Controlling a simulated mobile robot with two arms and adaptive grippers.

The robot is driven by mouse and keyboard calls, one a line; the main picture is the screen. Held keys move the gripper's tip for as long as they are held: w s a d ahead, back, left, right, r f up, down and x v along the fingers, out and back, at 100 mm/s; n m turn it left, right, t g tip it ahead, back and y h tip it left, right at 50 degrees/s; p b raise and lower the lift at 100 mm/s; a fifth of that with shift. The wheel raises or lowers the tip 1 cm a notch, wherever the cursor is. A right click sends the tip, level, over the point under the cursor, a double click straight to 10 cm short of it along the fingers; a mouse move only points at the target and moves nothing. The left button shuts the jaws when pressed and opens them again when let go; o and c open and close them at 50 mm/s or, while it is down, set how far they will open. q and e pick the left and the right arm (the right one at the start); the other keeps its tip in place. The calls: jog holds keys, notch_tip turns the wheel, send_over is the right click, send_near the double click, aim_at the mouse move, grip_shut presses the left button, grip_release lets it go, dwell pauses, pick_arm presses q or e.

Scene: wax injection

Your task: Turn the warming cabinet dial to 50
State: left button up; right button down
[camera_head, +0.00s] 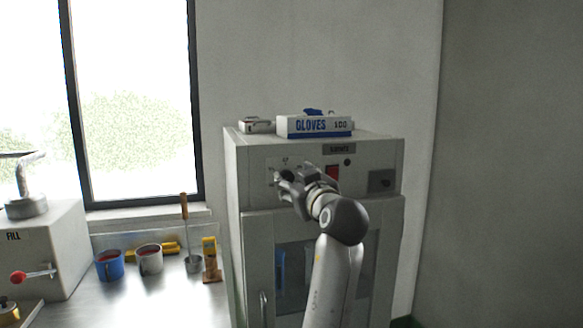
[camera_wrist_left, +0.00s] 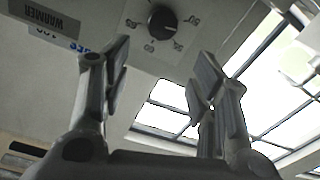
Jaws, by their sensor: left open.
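The warming cabinet (camera_head: 230,190) is a pale grey box with a control panel across its top front. Its dial (camera_wrist_left: 163,20) is a round black knob with printed marks around it, seen at the top of the left wrist view. The setting cannot be read with certainty. My left gripper (camera_head: 280,180) is in front of the panel and mostly hides the dial in the head view. In the left wrist view the two fingers of my left gripper (camera_wrist_left: 160,68) stand apart with nothing between them, and the dial is beyond their tips. My right gripper is not in view.
A gloves box (camera_head: 314,127) and a small white item (camera_head: 256,126) sit on the cabinet. A red switch (camera_head: 333,172) is right of my gripper. At left are a blue mug (camera_head: 110,266), a grey mug (camera_head: 149,259), a ladle (camera_head: 193,264) and a machine marked FILL (camera_head: 45,250).

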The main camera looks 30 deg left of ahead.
aim_at(288, 179)
pick_arm(q)
jog(key=w+a+m+p, duration=0.1)
jog(key=m+p, duration=0.1)
jog(key=p, duration=0.2)
jog(key=w+a+f+m+p, duration=0.1)
jog(key=w+a+m+p, duration=0.1)
jog(key=p, duration=0.2)
jog(key=w+a+f+m+p, duration=0.1)
jog(key=m+p, duration=0.1)
jog(key=p, duration=0.2)
jog(key=shift+w+a+f+m+p, duration=0.1)
jog(key=shift+w+a+m+p, duration=0.15)
jog(key=shift+a+m+p, duration=0.05)
jog(key=shift+w+a+f+h, duration=0.1)
jog(key=shift+w+a+h, duration=0.2)
jog(key=shift+w+a, duration=0.1)
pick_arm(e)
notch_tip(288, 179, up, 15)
pick_arm(q)
jog(key=shift+c, duration=0.2)
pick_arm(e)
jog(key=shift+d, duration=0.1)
pick_arm(q)
jog(key=c, duration=1)
jog(key=shift+o, duration=0.2)
jog(key=shift+n+b, duration=1.7)
jog(key=shift+b, duration=2.7)
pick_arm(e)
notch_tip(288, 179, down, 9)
